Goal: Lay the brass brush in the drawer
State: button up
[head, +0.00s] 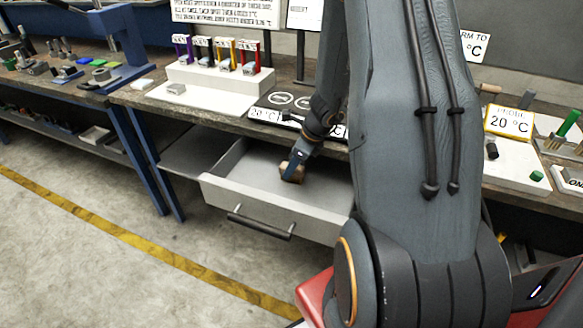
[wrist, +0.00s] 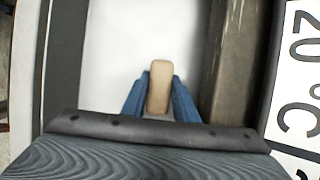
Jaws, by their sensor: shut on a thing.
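The drawer (head: 240,190) is pulled out under the workbench, and its light interior looks bare. My gripper (head: 294,167) is over the drawer, pointing down. In the wrist view my gripper's blue fingers (wrist: 160,98) are shut on a tan, block-like piece (wrist: 159,85), which seems to be the brush's handle. The held brush (head: 292,174) shows as a small brown shape at the fingertips in the head view. Its bristles are hidden. I cannot tell whether it touches the drawer floor (wrist: 120,60). My arm hides the right part of the drawer.
The workbench edge (head: 205,118) runs close behind the drawer, and 20 °C labels (head: 265,115) lie on its top. A white rack (head: 215,82) with coloured holders stands at the back. The drawer handle (head: 260,226) sticks out at the front. The drawer's left part is free.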

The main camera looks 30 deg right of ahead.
jog(key=shift+f, duration=0.1)
jog(key=o, duration=0.8)
jog(key=shift+c, duration=0.2)
